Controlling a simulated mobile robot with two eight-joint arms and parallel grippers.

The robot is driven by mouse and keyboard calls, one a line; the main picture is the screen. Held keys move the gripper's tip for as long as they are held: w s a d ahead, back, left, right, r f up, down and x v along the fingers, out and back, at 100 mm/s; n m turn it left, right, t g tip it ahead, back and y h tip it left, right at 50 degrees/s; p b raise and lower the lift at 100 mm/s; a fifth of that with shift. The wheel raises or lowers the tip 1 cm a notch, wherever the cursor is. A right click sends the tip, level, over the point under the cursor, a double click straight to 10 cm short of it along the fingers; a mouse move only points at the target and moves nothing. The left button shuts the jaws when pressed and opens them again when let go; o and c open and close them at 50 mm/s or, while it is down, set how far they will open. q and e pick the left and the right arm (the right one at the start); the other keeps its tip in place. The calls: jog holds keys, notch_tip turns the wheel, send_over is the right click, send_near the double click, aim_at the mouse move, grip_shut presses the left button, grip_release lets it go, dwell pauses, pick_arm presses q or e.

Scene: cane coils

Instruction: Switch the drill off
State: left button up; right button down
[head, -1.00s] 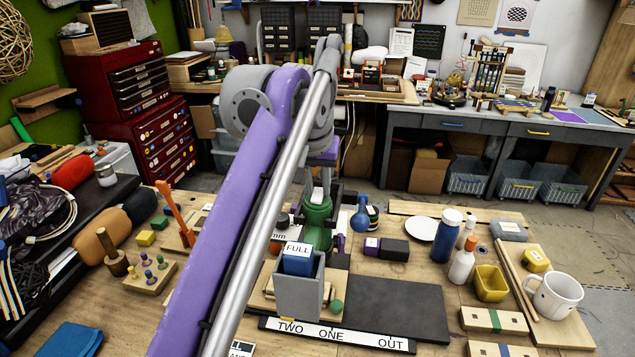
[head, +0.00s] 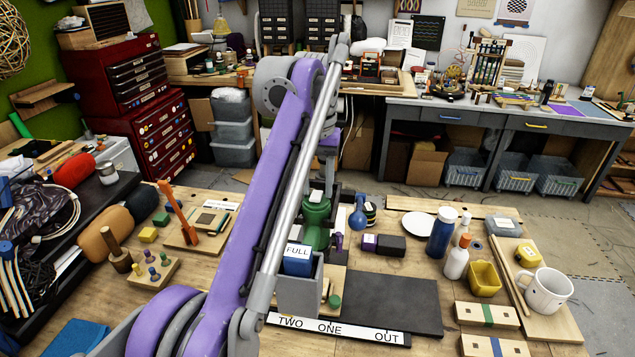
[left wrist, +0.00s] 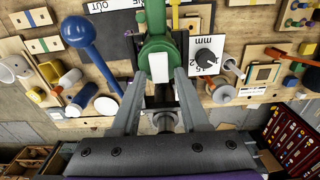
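The green drill (head: 316,212) stands on the bench behind a grey bin, partly hidden by my left arm. A blue ball-ended lever (head: 357,218) sits at its right. In the left wrist view the drill's green body (left wrist: 154,22) is straight ahead, with a pale plate (left wrist: 159,68) on its near face; I cannot tell its switch position. The lever's blue ball (left wrist: 77,31) is at the upper left. My left gripper (left wrist: 161,76) is open, its fingers apart on either side of the plate, close to the drill; contact cannot be told. My right gripper is not in view.
The grey bin (head: 297,292) holds a blue block marked FULL. A dial marked mm (left wrist: 208,57) is close beside the right finger. A strip marked TWO, ONE, OUT (head: 340,330) lies in front. Bottles (head: 442,234) and a mug (head: 546,292) stand to the right.

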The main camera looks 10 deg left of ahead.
pick_arm(q)
jog(key=shift+o, duration=0.6)
jog(key=shift+s, duration=0.1)
